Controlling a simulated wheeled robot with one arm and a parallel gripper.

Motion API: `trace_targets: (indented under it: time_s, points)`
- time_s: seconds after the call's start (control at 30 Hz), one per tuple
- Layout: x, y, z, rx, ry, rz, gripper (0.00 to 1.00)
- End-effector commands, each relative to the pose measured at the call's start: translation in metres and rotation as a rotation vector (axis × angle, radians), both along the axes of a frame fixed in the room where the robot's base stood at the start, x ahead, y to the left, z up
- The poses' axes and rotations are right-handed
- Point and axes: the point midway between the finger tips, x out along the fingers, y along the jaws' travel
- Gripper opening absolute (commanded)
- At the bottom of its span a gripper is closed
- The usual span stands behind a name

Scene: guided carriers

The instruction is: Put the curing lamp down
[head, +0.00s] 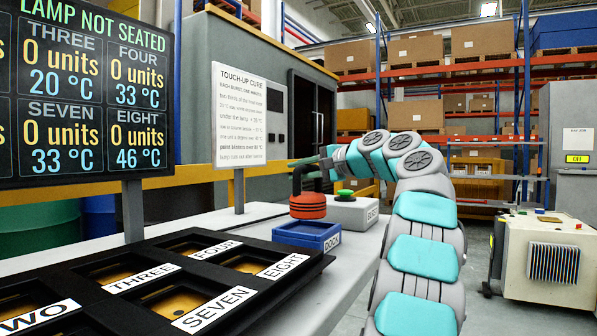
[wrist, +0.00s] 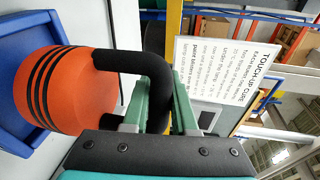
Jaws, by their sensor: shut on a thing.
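The curing lamp (head: 308,206) is an orange-red cylinder with dark bands and a black loop handle. My gripper (head: 303,162) is shut on the handle. In the wrist view the green fingers (wrist: 160,105) close around the handle, and the lamp (wrist: 75,90) hangs from it, seen turned sideways. The blue dock (head: 308,236), labelled DOCK, sits on the bench just below and in front of the lamp in the head view. The blue dock (wrist: 28,28) also shows beyond the lamp's base. Whether the base touches the dock is unclear.
A white box (head: 352,212) with a green button stands right of the lamp. A black tray (head: 140,285) with labelled compartments fills the near bench. A display (head: 85,90) reads LAMP NOT SEATED. A touch-up cure sign (head: 240,115) stands behind on a post.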

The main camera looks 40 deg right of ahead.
Motion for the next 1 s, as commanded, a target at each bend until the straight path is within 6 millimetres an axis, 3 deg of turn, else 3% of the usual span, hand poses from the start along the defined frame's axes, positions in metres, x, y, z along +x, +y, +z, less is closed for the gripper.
trace_targets:
  time_s: [0.43, 0.97, 1.0]
  points:
    - [0.000, 0.000, -0.030, 0.002, -0.002, 0.000, 0.00]
    - [0.000, 0.000, -0.036, -0.001, -0.003, 0.000, 0.00]
    - [0.000, -0.001, -0.037, 0.000, -0.001, -0.001, 0.28]
